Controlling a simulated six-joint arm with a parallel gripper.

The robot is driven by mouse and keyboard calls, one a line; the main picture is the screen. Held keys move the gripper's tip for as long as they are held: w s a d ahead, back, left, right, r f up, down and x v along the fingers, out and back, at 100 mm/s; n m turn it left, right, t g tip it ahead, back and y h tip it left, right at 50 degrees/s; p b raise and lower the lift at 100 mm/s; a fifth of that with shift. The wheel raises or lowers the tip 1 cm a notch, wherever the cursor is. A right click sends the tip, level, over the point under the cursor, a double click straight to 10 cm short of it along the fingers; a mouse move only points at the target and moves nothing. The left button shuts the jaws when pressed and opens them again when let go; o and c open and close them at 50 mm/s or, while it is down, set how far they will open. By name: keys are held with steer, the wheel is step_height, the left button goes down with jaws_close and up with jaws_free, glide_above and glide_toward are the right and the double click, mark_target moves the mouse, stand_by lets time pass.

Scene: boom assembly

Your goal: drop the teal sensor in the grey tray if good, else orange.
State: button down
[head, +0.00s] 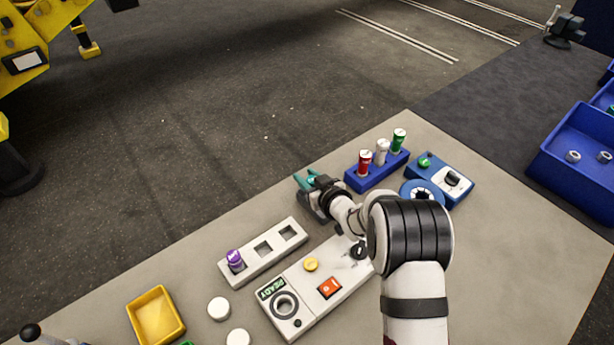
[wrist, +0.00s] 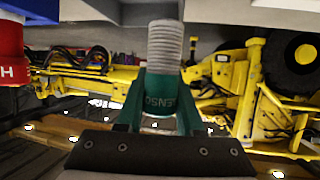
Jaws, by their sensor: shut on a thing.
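My gripper (head: 306,181) is out over the far edge of the bench, left of the blue rack. In the wrist view its teal fingers (wrist: 160,108) are shut on the teal sensor (wrist: 163,92), which has a grey ribbed end and lettering on its body. In the head view the sensor is small and hard to tell from the fingers. An orange-yellow tray (head: 134,312) stands at the front left, with an empty floor. I cannot make out a grey tray for certain. The white tester (head: 311,319) shows a green READY display (head: 272,288); its ring socket (head: 285,305) looks empty.
A white rack (head: 263,249) holds a purple sensor (head: 235,258). A blue rack (head: 377,174) holds red, white and green cylinders. A blue control box (head: 455,180) is beside it. White discs (head: 218,309) lie near the tray. Blue bins (head: 570,165) stand at the right.

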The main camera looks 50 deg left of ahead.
steer(key=shift+f, duration=0.4)
steer(key=shift+f, duration=0.2)
